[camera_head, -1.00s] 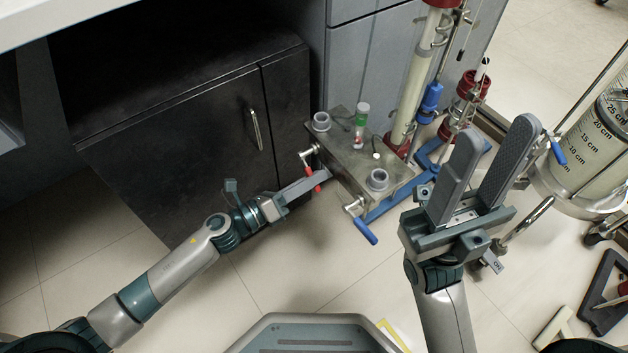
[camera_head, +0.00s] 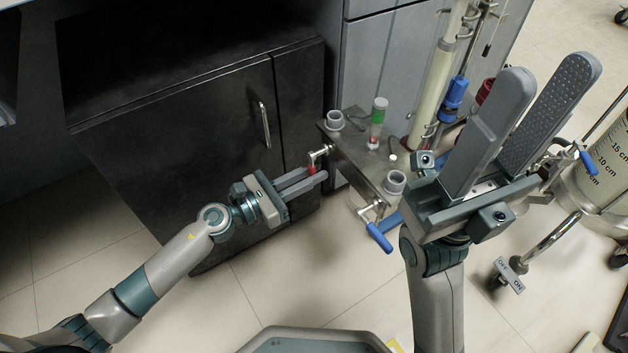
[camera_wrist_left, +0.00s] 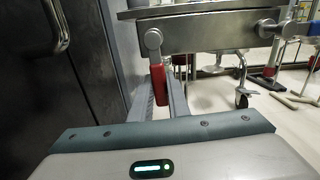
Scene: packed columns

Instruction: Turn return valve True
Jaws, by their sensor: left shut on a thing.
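A small valve with a red handle (camera_head: 311,170) sits on the left side of the metal box (camera_head: 352,168). In the left wrist view its red handle (camera_wrist_left: 158,84) hangs down from a grey stem, between my fingers. My left gripper (camera_head: 318,178) is shut on this red handle, which its fingers partly hide in the head view. My right gripper (camera_head: 546,72) is open and empty, raised close to the head camera, with its fingers pointing up. A second valve with a blue handle (camera_head: 379,237) is on the box's front side.
A black cabinet (camera_head: 190,140) with a metal handle stands close on the left of my left gripper. Glass columns (camera_head: 440,75) stand behind the box. A graduated cylinder (camera_head: 610,150) on a stand is at the right.

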